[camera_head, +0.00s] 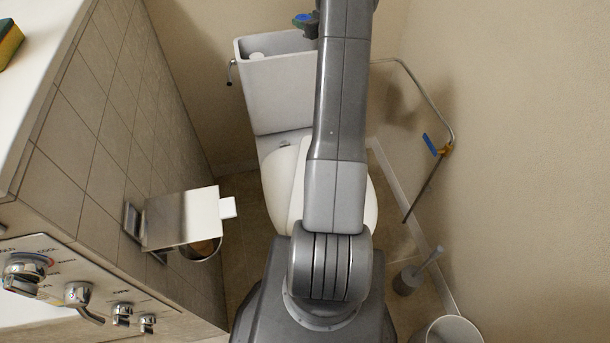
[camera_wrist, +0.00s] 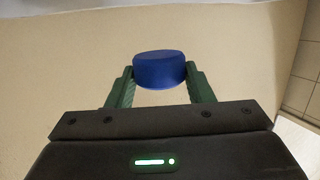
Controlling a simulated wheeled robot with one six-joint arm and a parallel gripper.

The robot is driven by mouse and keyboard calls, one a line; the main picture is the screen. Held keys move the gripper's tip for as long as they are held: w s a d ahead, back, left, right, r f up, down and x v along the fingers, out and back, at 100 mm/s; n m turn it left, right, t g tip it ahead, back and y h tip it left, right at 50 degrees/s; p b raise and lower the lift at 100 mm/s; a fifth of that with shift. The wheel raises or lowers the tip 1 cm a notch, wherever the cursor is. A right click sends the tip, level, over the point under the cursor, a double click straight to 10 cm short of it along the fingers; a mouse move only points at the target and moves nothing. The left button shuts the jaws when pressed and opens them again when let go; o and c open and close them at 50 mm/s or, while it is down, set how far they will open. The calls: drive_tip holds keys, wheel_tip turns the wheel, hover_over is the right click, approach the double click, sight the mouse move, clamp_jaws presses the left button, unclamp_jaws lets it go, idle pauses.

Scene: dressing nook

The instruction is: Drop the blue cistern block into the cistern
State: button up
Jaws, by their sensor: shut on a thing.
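The blue cistern block (camera_wrist: 160,69) is a short round blue piece, gripped between the two green fingers of my gripper (camera_wrist: 160,84) in the wrist view. In the head view the blue block (camera_head: 303,18) shows at the end of my arm, near the top right part of the cistern. The cistern (camera_head: 283,92) is white, with its top open and a pale round part showing inside. My gripper (camera_head: 308,25) is partly hidden behind my arm in the head view. How high the block is above the cistern rim I cannot tell.
The toilet bowl (camera_head: 280,185) is below the cistern, partly behind my arm. A bent metal rail (camera_head: 440,112) is on the right wall. A metal paper holder (camera_head: 180,217) juts out at left. A brush (camera_head: 410,277) and a bin (camera_head: 453,331) stand at lower right.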

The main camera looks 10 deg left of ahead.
drive_tip(key=shift+w+f, duration=0.2)
drive_tip(key=shift+w, duration=0.05)
wheel_tip(320, 180, down, 6)
drive_tip(key=b, duration=0.5)
drive_tip(key=shift+r, duration=0.2)
drive_tip(key=o, duration=1)
drive_tip(key=shift+o, duration=0.2)
drive_tip(key=shift+s, duration=0.1)
drive_tip(key=v, duration=1.3)
drive_tip(key=shift+s+d+r+p, duration=0.2)
drive_tip(key=shift+d+p, duration=0.05)
drive_tip(key=shift+p, duration=0.15)
